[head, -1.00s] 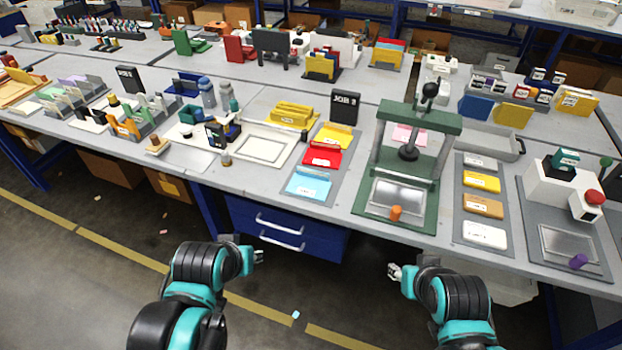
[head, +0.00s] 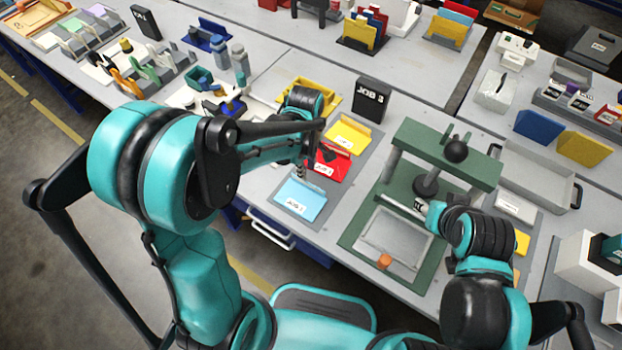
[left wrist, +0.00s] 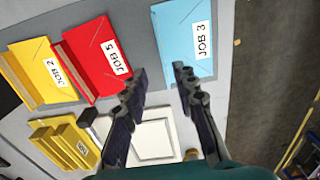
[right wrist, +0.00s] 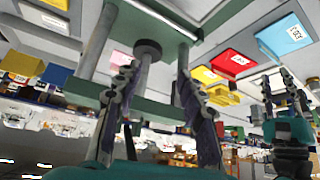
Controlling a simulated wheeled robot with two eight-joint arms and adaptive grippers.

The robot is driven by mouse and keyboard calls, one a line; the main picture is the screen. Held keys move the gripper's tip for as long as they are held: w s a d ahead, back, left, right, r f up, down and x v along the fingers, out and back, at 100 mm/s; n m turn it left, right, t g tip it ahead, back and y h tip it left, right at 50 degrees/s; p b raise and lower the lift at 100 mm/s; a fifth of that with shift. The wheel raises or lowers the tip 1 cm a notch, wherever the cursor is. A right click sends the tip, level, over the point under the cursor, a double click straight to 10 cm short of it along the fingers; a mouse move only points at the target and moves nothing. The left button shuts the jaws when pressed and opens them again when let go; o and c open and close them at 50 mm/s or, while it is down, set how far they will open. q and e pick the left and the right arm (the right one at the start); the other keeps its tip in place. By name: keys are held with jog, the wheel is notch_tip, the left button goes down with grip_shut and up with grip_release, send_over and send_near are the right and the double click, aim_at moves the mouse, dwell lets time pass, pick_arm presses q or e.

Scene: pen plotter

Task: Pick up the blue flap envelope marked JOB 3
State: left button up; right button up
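The blue flap envelope marked JOB 3 (head: 300,199) lies flat on the grey mat at the front table edge. It also shows in the left wrist view (left wrist: 187,38). My left gripper (head: 300,172) hangs above its back-left part, fingers down. In the left wrist view its fingers (left wrist: 160,76) are apart with nothing between them, with the envelope beyond. My right gripper (head: 418,208) is beside the green press. In the right wrist view its fingers (right wrist: 156,76) are spread and empty.
The red envelope (left wrist: 98,58) lies right beside the blue one, then the yellow one (left wrist: 40,72). A black JOB 3 sign (head: 371,99) stands behind them. The green press (head: 400,150) stands to the right, close to my right gripper.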

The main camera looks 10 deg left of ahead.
aim_at(307, 188)
pick_arm(q)
notch_tip(307, 188, down, 3)
jog(key=shift+s+r+b, duration=0.1)
jog(key=shift+s+b, duration=0.05)
jog(key=shift+b, duration=0.5)
notch_tip(307, 188, down, 5)
jog(key=b, duration=0.2)
jog(key=shift+b, duration=0.3)
grip_shut()
